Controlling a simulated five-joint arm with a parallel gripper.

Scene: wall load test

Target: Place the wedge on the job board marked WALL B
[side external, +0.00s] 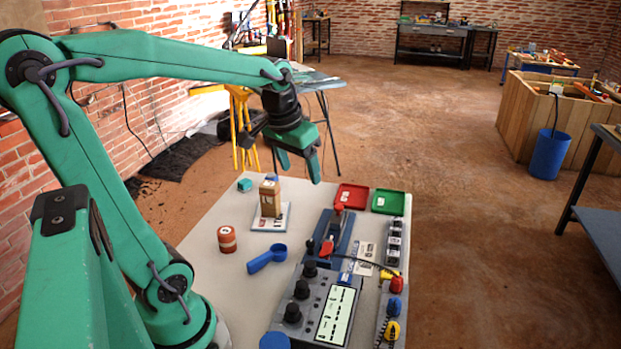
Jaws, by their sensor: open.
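My gripper (299,168) is open and empty, pointing down above the far part of the table. A small white and blue board (284,218) lies on the table; its lettering is too small to read, so I cannot tell if it says WALL B. A brown block (270,200) with a pale label stands upright on that board, below and left of my gripper. A small teal piece (244,185) lies at the table's far left edge. A bit of blue (272,178) shows behind the block. I cannot tell for certain which piece is the wedge.
The pale table (205,245) also holds a red-brown can (227,239), a blue scoop-like piece (266,259), red (351,196) and green (388,201) trays, a blue clamp-like fixture (337,232) and a grey console (318,305). Bare room remains around the can.

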